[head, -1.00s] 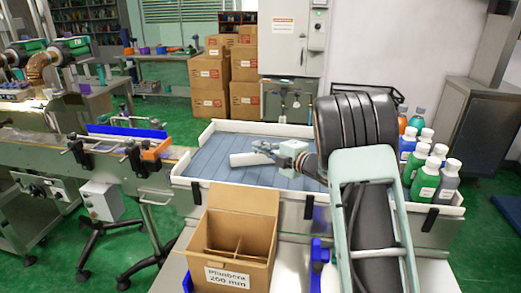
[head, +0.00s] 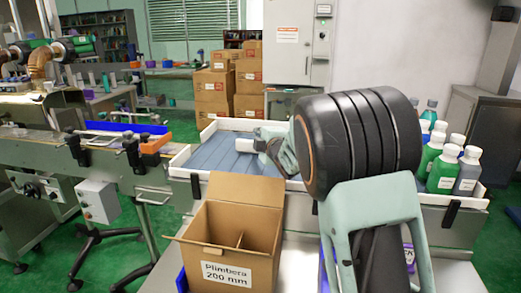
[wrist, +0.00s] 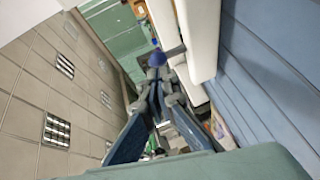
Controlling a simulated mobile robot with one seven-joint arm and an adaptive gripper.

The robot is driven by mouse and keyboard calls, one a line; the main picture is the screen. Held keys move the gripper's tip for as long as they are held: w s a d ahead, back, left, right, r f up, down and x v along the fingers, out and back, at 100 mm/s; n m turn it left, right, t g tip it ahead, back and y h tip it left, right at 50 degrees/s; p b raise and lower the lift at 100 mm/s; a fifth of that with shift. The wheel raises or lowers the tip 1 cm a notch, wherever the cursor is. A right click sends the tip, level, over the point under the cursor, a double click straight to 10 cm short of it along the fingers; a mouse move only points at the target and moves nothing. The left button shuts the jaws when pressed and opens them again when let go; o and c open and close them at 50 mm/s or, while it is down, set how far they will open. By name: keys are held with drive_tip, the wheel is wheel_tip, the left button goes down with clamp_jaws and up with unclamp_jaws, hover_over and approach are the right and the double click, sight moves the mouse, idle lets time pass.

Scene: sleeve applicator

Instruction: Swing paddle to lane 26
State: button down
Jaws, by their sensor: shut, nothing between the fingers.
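The blue slatted deck (head: 213,154) lies inside a low white-railed frame. A white bar, apparently the paddle (head: 243,144), lies over the deck just left of my gripper (head: 262,143). My arm hides much of the deck's right side. In the wrist view a white round-ended bar (wrist: 203,40), which may be the paddle, is right of my gripper (wrist: 157,78), with blue slats (wrist: 265,85) beyond it. My fingers come together and hold nothing. I cannot tell if they touch the bar. No lane numbers are readable.
An open cardboard box (head: 227,272) labelled "Plimbera 200 mm" stands in front of the deck. Several bottles (head: 442,170) stand at the deck's right end. A conveyor (head: 80,155) with an orange block (head: 156,144) is at left. Stacked cartons (head: 214,95) stand behind.

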drive_tip(key=shift+w+a+f+m+h+b, duration=0.2)
drive_tip(key=shift+w+f+m+h+b, duration=0.1)
drive_tip(key=shift+h+b, duration=0.1)
drive_tip(key=shift+w+d+r+b, duration=0.2)
drive_tip(key=shift+w+d+b, duration=0.05)
drive_tip(key=shift+w+b, duration=0.25)
drive_tip(key=shift+w+r, duration=0.15)
drive_tip(key=shift+w, duration=0.7)
drive_tip(key=shift+b, duration=0.3)
